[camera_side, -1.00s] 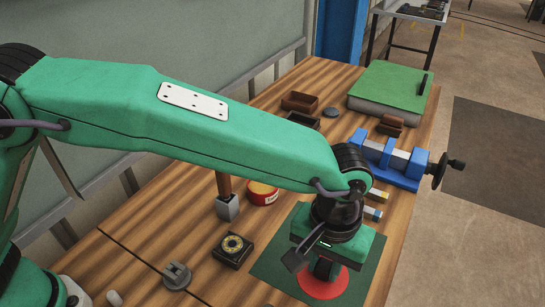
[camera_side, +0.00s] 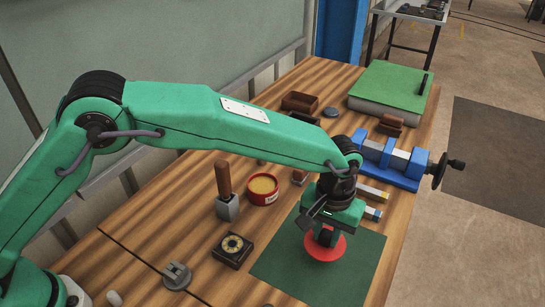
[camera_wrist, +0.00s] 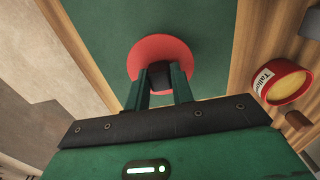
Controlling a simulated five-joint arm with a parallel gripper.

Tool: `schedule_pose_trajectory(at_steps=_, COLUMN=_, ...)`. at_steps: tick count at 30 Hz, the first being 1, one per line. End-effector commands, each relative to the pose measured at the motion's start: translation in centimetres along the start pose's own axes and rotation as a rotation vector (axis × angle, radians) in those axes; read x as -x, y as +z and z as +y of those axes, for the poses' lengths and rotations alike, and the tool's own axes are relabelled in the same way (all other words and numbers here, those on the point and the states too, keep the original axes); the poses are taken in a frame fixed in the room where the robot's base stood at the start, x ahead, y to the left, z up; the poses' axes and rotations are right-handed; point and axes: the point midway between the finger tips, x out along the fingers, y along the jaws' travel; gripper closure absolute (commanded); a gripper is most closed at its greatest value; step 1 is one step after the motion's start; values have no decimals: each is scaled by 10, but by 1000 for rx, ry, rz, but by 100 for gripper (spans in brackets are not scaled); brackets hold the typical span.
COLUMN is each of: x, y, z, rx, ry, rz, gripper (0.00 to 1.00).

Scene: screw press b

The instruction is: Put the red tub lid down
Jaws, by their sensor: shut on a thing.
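The red tub lid (camera_side: 325,249) is a round red disc with a dark knob. My gripper (camera_side: 326,236) is shut on that knob and holds the lid over the far part of the dark green mat (camera_side: 330,283). In the wrist view my gripper (camera_wrist: 160,76) has its two green fingers on either side of the black knob, with the red lid (camera_wrist: 150,50) spread beyond them. I cannot tell how far the lid is above the mat. The open red tub (camera_side: 263,197) with yellow contents stands left of the gripper; it also shows in the wrist view (camera_wrist: 265,78).
A wooden-handled tool (camera_side: 226,188) stands left of the tub. A black square box with a dial (camera_side: 233,249) and a grey metal piece (camera_side: 176,275) lie nearer. A blue vise (camera_side: 395,163) stands behind the gripper. The near part of the mat is clear.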

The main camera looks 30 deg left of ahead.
Motion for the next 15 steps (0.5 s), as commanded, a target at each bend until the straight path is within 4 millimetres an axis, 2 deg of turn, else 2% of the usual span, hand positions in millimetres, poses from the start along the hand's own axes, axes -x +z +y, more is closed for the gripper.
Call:
schedule_pose_trajectory(at_steps=9, x=-5, y=-5, z=-2, rx=0, ry=0, rz=0, gripper=100)
schedule_pose_trajectory(at_steps=15, x=-23, y=-4, z=-2, rx=0, ry=-2, rz=-2, gripper=100)
